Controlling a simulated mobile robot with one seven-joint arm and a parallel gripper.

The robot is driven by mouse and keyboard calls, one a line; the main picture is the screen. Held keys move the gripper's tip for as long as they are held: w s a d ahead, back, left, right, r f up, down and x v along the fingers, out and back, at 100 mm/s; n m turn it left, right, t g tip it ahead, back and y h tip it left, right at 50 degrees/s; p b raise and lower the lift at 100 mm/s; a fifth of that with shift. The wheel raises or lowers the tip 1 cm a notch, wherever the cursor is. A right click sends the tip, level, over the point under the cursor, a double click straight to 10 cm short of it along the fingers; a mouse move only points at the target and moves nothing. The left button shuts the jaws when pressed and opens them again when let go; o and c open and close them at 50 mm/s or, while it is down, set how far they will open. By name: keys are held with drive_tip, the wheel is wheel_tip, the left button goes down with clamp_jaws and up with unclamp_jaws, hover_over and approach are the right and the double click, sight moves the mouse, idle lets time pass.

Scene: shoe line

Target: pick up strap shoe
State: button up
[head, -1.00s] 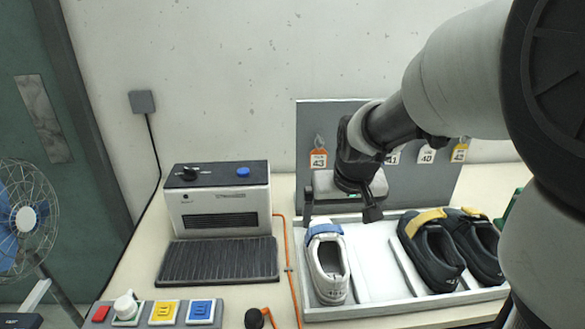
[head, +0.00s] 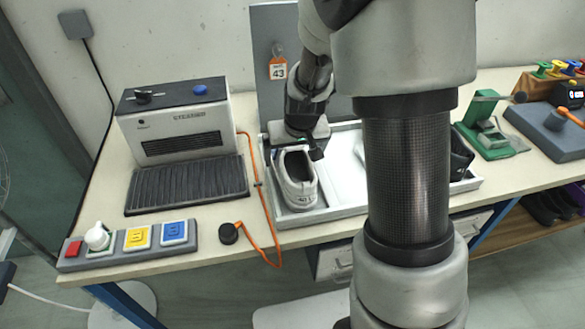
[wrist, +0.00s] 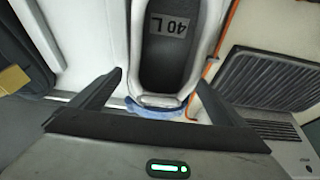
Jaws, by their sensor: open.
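The white strap shoe (head: 298,192) sits at the left end of the grey tray (head: 345,209), its heel toward the front. In the wrist view the shoe (wrist: 202,38) shows its dark insole marked "40 L" and its blue strap (wrist: 165,112) at the near end. My gripper (head: 306,146) is over the strap end of the shoe. In the wrist view my gripper (wrist: 160,80) is open, with one finger on each side of the shoe's strap end and nothing held. The head view hides the strap behind the gripper.
A dark shoe (head: 460,158) shows partly behind my arm at the tray's right. Left of the tray stand a heater box (head: 180,125), a ribbed mat (head: 188,186) and an orange cable (head: 262,200). A grey board (head: 272,30) with a tag stands behind the tray.

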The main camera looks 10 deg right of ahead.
drive_tip(key=shift+w+f, duration=0.25)
drive_tip(key=shift+f, duration=0.35)
drive_tip(key=c, duration=1.4)
drive_tip(key=shift+r, duration=0.15)
drive_tip(key=shift+c, duration=0.2)
wheel_tip(320, 180, up, 8)
drive_tip(key=shift+r+p, duration=0.2)
drive_tip(key=shift+p, duration=0.55)
drive_tip(key=s+r, duration=0.1)
drive_tip(key=s, duration=0.5)
drive_tip(key=shift+s+r, duration=0.15)
drive_tip(key=shift+r, duration=0.2)
